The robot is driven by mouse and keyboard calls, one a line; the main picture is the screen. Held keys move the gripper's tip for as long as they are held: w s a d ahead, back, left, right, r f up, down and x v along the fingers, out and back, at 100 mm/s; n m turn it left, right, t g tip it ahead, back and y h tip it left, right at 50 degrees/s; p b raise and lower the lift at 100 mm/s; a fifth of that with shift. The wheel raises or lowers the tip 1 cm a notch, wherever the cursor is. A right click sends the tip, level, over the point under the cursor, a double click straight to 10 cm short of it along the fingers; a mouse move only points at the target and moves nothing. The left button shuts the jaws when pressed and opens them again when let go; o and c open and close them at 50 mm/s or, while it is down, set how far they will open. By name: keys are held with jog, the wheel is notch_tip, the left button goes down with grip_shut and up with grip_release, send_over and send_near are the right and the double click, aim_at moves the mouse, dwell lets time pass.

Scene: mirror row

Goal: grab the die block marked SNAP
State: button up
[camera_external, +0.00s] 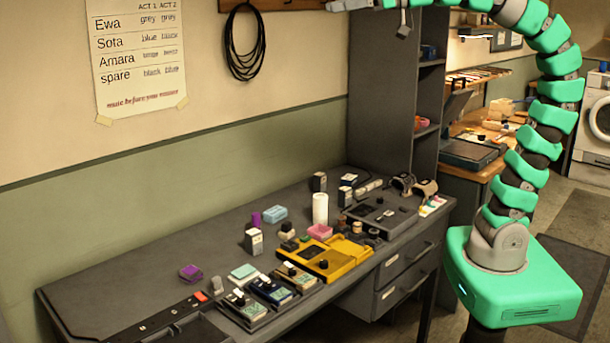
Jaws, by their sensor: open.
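Several small blocks stand on the grey desk (150,262), but their markings are too small to read, so I cannot tell which is the die block marked SNAP. One dark block with a pale face (254,242) stands left of the white cylinder (320,208). Two similar dark blocks stand near the back, one (319,182) behind the cylinder and one (345,196) to its right. My gripper (348,5) shows only in part at the top edge, high above the desk and apart from the blocks. It is open; its fingertips are not clear.
A yellow device (345,262) and a dark grey device (385,215) take up the desk's right half. Small pedal-like boxes (270,290) line the front. Purple (190,272) and blue (275,214) pieces lie behind. A tall shelf (398,90) rises at the back right. The desk's left is mostly bare.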

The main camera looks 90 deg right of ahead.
aim_at(316, 180)
jog(key=c, duration=0.8)
